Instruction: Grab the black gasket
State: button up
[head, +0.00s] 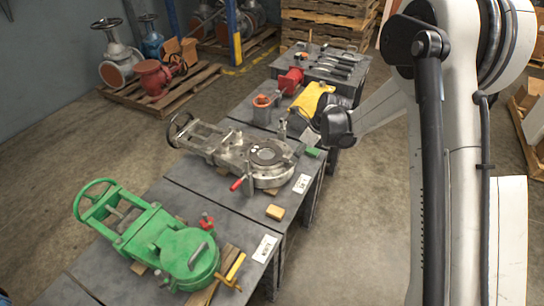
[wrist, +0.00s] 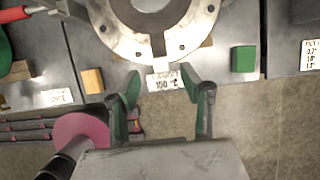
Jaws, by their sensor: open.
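A dark round disc or ring (head: 267,154), possibly the black gasket, lies on the round flange of a grey metal valve (head: 222,146) on the middle table. Part of that flange (wrist: 113,35) shows at the top of the wrist view, cut off by the frame edge; I cannot clearly make out the gasket there. My gripper (wrist: 160,84) is open and empty, its two greenish fingers spread apart near the table's front edge by a white label card (wrist: 163,80). In the head view my gripper (head: 308,130) is beside the valve's right side, partly unclear.
A green block (wrist: 243,59) and a wooden block (wrist: 92,80) sit near the table edge. A green valve (head: 165,240) stands on the front table. A yellow part (head: 312,98) lies behind. Open floor is at right.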

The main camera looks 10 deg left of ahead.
aim_at(278, 156)
jog(key=x, duration=0.4)
jog(key=shift+d+f, duration=0.1)
jog(key=shift+f, duration=0.25)
grip_shut()
